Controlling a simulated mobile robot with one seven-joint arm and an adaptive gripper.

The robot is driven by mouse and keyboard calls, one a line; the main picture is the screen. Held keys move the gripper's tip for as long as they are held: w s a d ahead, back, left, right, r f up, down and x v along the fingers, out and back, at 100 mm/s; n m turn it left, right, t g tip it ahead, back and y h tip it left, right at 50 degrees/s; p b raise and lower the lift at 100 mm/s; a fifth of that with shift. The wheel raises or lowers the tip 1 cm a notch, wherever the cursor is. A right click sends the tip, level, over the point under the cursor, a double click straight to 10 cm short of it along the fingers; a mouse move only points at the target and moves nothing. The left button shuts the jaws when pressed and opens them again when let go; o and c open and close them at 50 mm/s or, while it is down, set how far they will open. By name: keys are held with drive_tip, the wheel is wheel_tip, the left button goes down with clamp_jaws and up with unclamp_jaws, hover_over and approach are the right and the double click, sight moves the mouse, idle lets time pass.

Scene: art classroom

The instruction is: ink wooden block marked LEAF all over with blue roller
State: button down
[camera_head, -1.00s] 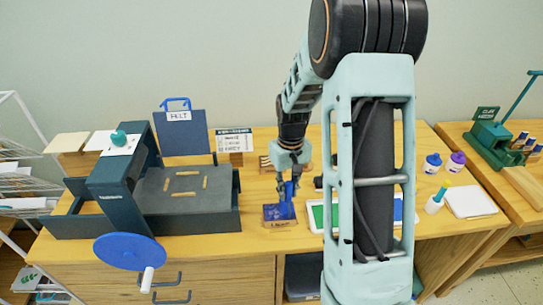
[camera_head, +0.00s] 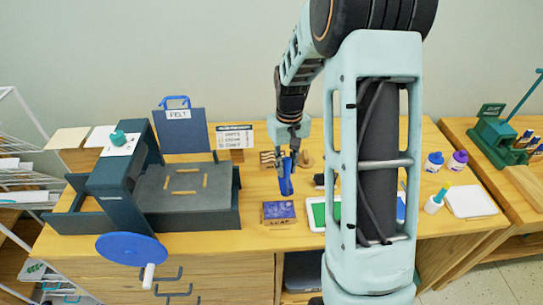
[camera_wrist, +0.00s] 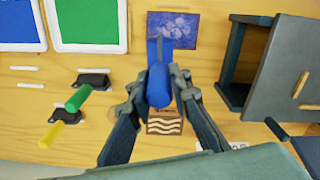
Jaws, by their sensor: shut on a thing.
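The wooden block marked LEAF (camera_head: 281,222) lies on the table, its label facing front. Its top looks blue-violet with a paler pattern; the wrist view shows this top (camera_wrist: 183,39) with light leaf shapes through the blue. My gripper (camera_head: 287,157) is shut on the handle of the blue roller (camera_head: 286,183). In the wrist view the fingers (camera_wrist: 160,90) close around the blue handle (camera_wrist: 158,84). The roller hangs behind the block in the head view and looks lifted off it.
A wavy-patterned block (camera_wrist: 165,123) lies beneath my gripper. A green ink tray (camera_wrist: 88,25) and a blue one (camera_wrist: 18,25) lie beside the block, with green (camera_wrist: 78,98) and yellow (camera_wrist: 60,132) rollers near them. The dark press (camera_head: 190,208) stands left.

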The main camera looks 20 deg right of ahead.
drive_tip(key=shift+r+p, duration=0.6)
drive_tip(key=shift+r, duration=0.7)
drive_tip(key=shift+w+a, duration=0.1)
